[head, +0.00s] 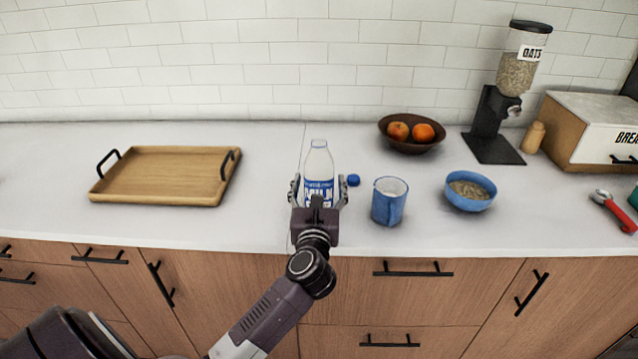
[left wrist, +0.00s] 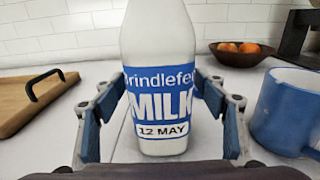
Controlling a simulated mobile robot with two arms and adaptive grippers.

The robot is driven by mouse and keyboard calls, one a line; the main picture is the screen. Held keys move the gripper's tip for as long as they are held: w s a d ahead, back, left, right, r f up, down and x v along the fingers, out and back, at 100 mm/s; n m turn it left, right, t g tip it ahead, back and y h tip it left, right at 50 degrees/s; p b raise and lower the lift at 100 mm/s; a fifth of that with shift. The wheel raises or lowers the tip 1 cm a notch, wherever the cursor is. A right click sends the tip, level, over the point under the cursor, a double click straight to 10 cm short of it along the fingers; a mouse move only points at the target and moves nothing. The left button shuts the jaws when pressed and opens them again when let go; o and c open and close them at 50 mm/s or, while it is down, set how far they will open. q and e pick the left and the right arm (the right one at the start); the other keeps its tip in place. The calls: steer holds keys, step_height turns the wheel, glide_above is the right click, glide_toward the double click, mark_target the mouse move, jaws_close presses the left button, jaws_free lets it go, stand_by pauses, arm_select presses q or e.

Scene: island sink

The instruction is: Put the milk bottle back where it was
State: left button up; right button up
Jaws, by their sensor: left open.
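The white milk bottle with a blue label (head: 319,166) stands upright on the white counter, uncapped. My left gripper (head: 318,194) is open, with one finger on each side of the bottle's lower part. In the left wrist view the bottle (left wrist: 160,85) stands between the two fingers (left wrist: 160,118), with a gap showing at the left side; contact on the right is hard to tell. A small blue cap (head: 353,180) lies on the counter just right of the bottle. My right gripper is not in view.
A blue mug (head: 389,203) stands close to the right, then a blue bowl of cereal (head: 470,200). Behind are a fruit bowl (head: 388,143) and an oats dispenser (head: 499,105). A wooden tray (head: 155,196) lies empty at left, with clear counter between it and the bottle.

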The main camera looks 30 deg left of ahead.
arm_select(q)
steer(key=shift+r, duration=0.15)
steer(key=b+v, duration=0.1)
steer(key=v, duration=1)
steer(key=shift+b, duration=0.4)
steer(key=shift+s+d, duration=0.25)
steer(key=shift+s, duration=0.2)
